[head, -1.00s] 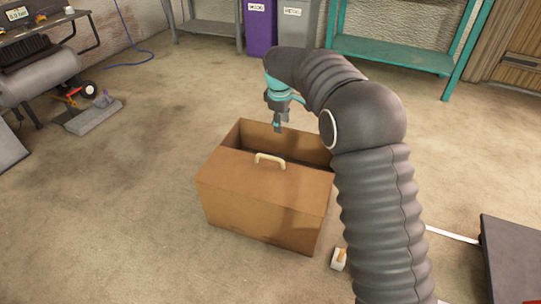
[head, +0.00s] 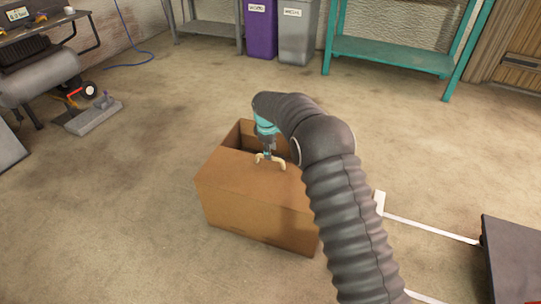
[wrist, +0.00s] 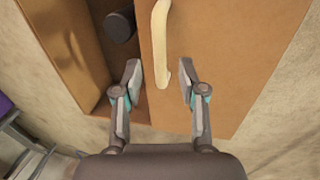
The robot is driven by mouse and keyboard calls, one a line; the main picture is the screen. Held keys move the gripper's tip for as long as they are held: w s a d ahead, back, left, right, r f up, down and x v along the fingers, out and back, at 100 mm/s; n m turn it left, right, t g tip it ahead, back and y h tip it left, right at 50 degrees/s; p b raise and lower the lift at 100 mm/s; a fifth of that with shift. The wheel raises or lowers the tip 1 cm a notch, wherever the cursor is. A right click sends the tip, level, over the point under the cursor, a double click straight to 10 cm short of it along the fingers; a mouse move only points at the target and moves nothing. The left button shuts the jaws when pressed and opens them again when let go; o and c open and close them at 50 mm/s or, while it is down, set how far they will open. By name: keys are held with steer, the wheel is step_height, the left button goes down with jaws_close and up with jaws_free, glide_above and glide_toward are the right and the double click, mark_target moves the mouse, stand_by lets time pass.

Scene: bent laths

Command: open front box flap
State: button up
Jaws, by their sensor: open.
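A brown box (head: 255,208) stands on the floor in the middle of the head view. Its front flap (head: 232,169) lies flat over the near part of the top and carries a cream handle (head: 281,163). The far part of the top is open. My gripper (head: 266,157) is low at the handle. In the wrist view my gripper (wrist: 160,85) is open, and the lower end of the handle (wrist: 159,45) lies between its fingertips or just beyond them. I cannot tell whether a finger touches it. The flap (wrist: 230,50) fills the right side there.
A dark round object (wrist: 119,27) shows in the box's opening. A purple bin (head: 261,27) and a grey bin (head: 297,32) stand behind, beside a teal shelf (head: 392,54). A compressor (head: 40,72) is at left. Floor around the box is largely clear.

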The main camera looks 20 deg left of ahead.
mark_target(264, 173)
steer(key=shift+w+f, duration=0.15)
steer(key=shift+f, duration=0.65)
steer(key=shift+w+f, duration=0.15)
steer(key=shift+f, duration=0.6)
jaws_close()
